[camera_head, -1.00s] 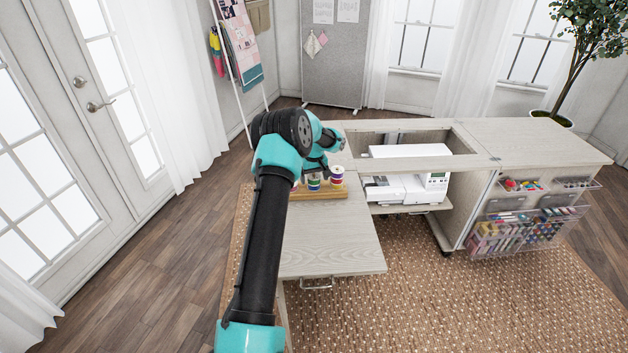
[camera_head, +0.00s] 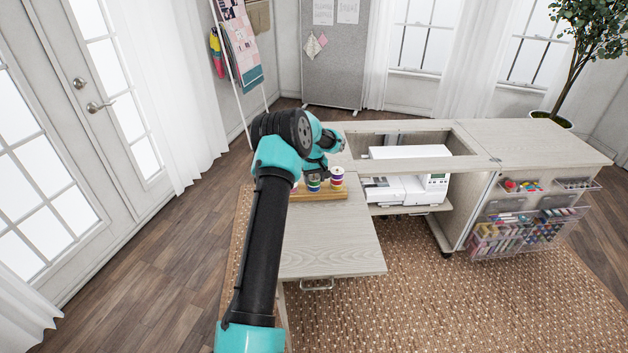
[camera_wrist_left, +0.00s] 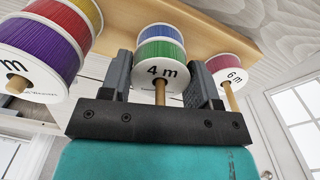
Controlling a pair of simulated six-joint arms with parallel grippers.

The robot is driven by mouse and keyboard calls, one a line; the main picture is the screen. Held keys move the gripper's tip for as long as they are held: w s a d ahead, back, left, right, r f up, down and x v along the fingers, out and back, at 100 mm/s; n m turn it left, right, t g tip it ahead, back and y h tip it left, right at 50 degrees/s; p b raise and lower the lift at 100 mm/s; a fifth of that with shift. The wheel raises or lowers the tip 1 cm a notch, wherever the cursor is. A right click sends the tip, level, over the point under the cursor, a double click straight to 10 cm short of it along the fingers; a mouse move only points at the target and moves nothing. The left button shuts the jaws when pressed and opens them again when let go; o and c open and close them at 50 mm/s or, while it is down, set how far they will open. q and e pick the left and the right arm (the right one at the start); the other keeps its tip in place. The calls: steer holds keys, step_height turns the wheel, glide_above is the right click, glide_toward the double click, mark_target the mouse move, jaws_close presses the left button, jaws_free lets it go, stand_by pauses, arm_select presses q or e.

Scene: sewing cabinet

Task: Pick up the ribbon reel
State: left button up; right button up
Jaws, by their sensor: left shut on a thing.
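A wooden rack (camera_head: 330,194) on the cabinet's side leaf carries several ribbon reels on pegs. The middle reel, green and blue with a white rim marked "4 m" (camera_wrist_left: 160,52), sits on its peg; it also shows in the head view (camera_head: 314,184). My left gripper (camera_wrist_left: 160,78) has one finger on each side of this reel and is shut on it. In the head view the wrist hides much of the gripper (camera_head: 314,172). Beside it are a purple, red and yellow reel (camera_wrist_left: 45,50) and a pink reel marked "6 m" (camera_wrist_left: 228,68). My right gripper is not in view.
The pale wooden leaf (camera_head: 340,245) is bare in front of the rack. A white sewing machine (camera_head: 405,186) stands in the cabinet opening to the right. Clear bins of supplies (camera_head: 525,225) hang on the cabinet's side.

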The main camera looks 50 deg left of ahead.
arm_select(q)
step_height(320, 180, up, 10)
stand_by(0.6)
steer(key=s+a+r, duration=0.1)
steer(key=s+a, duration=0.1)
steer(key=s+a+r, duration=0.1)
steer(key=s, duration=0.1)
steer(key=s+a+r, duration=0.1)
steer(key=s+a, duration=0.1)
steer(key=s, duration=0.1)
steer(key=shift+a+r, duration=0.25)
steer(key=shift+a, duration=0.05)
steer(key=shift+f, duration=0.1)
steer(key=shift+f, duration=2.35)
steer(key=shift+f, duration=2.25)
